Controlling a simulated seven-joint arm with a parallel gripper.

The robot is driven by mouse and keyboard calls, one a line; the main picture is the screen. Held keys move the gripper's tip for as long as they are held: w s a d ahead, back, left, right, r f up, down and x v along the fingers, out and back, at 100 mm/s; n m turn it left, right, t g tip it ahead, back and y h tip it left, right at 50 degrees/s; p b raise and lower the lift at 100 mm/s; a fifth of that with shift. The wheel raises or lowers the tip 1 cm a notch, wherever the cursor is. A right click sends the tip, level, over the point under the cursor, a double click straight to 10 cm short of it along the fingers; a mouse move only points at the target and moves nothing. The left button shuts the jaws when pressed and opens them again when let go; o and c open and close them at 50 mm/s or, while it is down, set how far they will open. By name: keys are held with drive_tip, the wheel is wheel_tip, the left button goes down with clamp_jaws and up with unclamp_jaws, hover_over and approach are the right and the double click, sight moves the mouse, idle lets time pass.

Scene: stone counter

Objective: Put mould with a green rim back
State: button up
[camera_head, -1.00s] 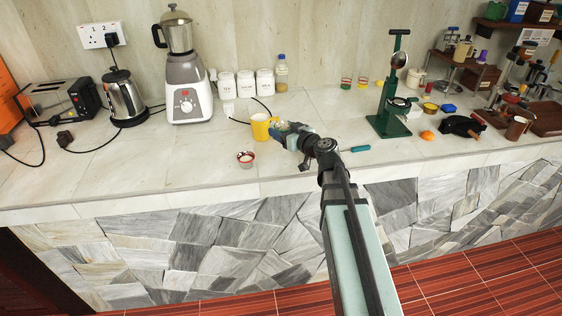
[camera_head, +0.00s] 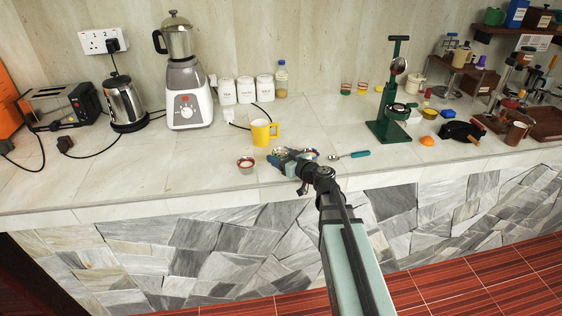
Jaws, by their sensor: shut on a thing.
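My gripper (camera_head: 283,157) is low over the front of the counter, to the right of a small red-rimmed bowl (camera_head: 245,163) and in front of the yellow mug (camera_head: 263,132). It is shut on a small, shiny round thing (camera_head: 280,151), which looks like the mould. The fingers cover much of it, and its rim colour is too small to make out. I cannot tell whether it touches the counter. A silvery piece (camera_head: 310,154) shows just right of the gripper.
A teal-handled spoon (camera_head: 359,154) lies to the right. A green press (camera_head: 389,125) stands further right. Two small coloured cups (camera_head: 346,88) stand near the wall. A blender (camera_head: 187,95) and white canisters (camera_head: 245,90) are behind left. The front-left counter is clear.

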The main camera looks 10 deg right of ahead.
drive_tip(key=shift+f, duration=1)
drive_tip(key=shift+f, duration=0.15)
drive_tip(key=o, duration=1.1)
drive_tip(key=shift+s+d+r, duration=0.1)
drive_tip(key=shift+s+r, duration=0.1)
drive_tip(key=shift+s, duration=0.1)
drive_tip(key=shift+v, duration=3.5)
drive_tip(key=shift+d, duration=0.1)
